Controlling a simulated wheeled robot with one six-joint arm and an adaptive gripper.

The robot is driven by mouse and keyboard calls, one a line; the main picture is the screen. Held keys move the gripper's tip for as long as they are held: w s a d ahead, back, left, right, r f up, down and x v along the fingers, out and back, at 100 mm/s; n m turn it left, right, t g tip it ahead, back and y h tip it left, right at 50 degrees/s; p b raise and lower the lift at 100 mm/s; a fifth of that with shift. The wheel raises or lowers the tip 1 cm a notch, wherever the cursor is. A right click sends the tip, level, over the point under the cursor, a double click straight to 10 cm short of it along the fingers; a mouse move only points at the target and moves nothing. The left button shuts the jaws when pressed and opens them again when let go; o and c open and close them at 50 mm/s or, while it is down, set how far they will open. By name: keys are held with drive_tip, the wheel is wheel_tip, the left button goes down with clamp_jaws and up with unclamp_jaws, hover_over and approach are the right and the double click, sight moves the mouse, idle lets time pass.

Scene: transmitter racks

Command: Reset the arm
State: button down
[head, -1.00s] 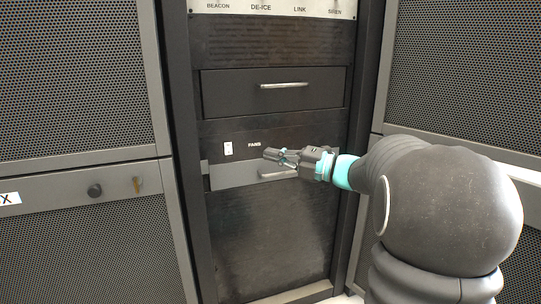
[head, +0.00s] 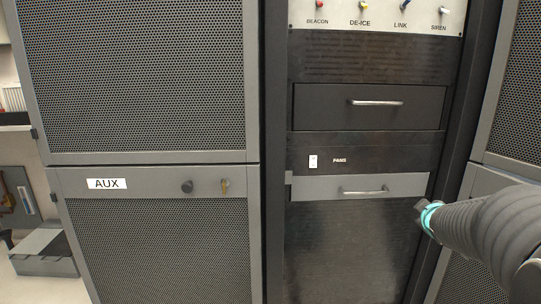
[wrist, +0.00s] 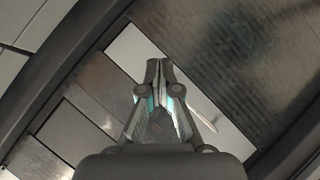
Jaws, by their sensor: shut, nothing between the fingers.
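My gripper (wrist: 159,68) is shut and empty in the wrist view, its two fingertips together. In the wrist view the fingers overlap a light grey panel (wrist: 127,50) with a thin bar-like handle (wrist: 201,113). I cannot tell the gap between the fingers and the rack.
The rack holds a dark upper drawer (head: 330,112), a white switch (head: 313,161) marked FANS, and a top panel with several coloured toggles (head: 363,8). A mesh cabinet (head: 140,75) labelled AUX (head: 107,184) stands left, with a knob (head: 187,186) and key (head: 225,187).

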drive_tip(key=s+a+f+m+g+y+p, duration=0.1)
drive_tip(key=s+a+f+m+g, duration=0.25)
drive_tip(key=s, duration=0.55)
drive_tip(key=s+a+m+g+p, duration=0.1)
drive_tip(key=s+a+m+g, duration=0.25)
drive_tip(key=s+a, duration=0.45)
drive_tip(key=s+a+r+y+p, duration=0.3)
drive_tip(key=s+a+r+p, duration=0.1)
drive_tip(key=s+a, duration=0.8)
drive_tip(key=shift+s+a+r+n+t+y, duration=0.2)
drive_tip(key=shift+s+r+n+t+y, duration=0.1)
drive_tip(key=shift+r, duration=0.3)
